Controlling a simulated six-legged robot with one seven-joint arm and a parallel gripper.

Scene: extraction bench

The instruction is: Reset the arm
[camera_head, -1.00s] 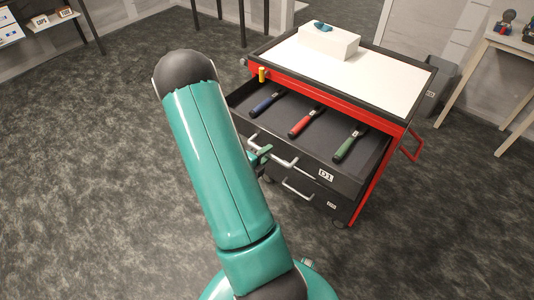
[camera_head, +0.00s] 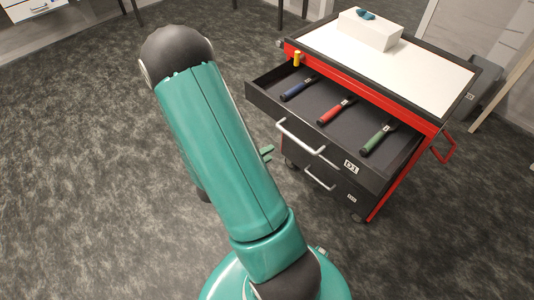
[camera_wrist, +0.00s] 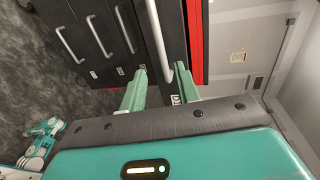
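My teal arm stretches across the middle of the head view. My gripper (camera_head: 267,153) shows only as green fingertips at the arm's right edge, left of the open drawer's handle (camera_head: 300,135) and apart from it; the rest is hidden behind the arm. In the wrist view my gripper (camera_wrist: 161,69) has its two green fingers apart with nothing between them. Dark drawer fronts with silver handles (camera_wrist: 124,30) lie beyond the fingertips there.
A red and black cart (camera_head: 437,120) stands at right, its top drawer (camera_head: 338,105) open. Blue (camera_head: 297,90), red (camera_head: 335,111) and green (camera_head: 377,139) handled tools lie inside. A white box (camera_head: 370,32) sits on top. Carpet (camera_head: 80,170) at left is clear.

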